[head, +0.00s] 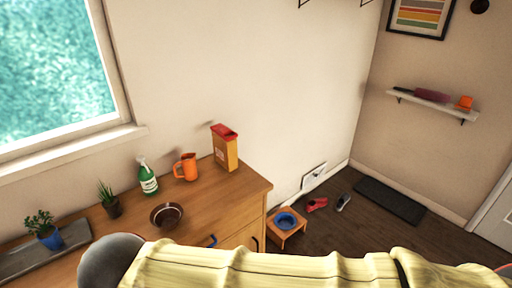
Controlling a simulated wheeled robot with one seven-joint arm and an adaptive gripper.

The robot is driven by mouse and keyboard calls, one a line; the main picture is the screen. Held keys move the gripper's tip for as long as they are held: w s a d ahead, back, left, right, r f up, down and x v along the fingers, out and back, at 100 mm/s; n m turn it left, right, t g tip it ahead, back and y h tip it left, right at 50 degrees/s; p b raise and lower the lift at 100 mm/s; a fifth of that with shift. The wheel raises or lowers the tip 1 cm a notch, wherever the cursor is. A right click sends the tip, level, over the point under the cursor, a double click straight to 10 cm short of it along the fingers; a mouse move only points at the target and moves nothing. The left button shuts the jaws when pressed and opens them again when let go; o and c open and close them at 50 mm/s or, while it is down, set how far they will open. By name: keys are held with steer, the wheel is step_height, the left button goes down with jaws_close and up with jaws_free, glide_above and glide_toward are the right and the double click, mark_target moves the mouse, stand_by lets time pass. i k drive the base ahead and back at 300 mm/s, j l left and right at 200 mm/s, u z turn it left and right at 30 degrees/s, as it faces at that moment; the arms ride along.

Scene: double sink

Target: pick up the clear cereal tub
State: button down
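A tall orange-yellow tub with a red lid (225,149) stands upright near the back right of the wooden counter, close to the wall. It looks like the cereal tub; a pale label shows on its left face, and I cannot tell how clear its walls are. My arm in its cream cover crosses the bottom of the head view. My gripper is out of view, so I cannot see whether it holds anything. The tub stands free, with nothing of mine touching it.
An orange pitcher (186,167) stands just left of the tub. A green bottle (147,177), a dark brown bowl (166,215) and potted plants (110,199) are further left. The counter (217,199) is bare before the tub. A low stand with a blue bowl (286,221) is on the floor.

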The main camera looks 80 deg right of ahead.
mark_target(224, 140)
steer(key=z, duration=2.25)
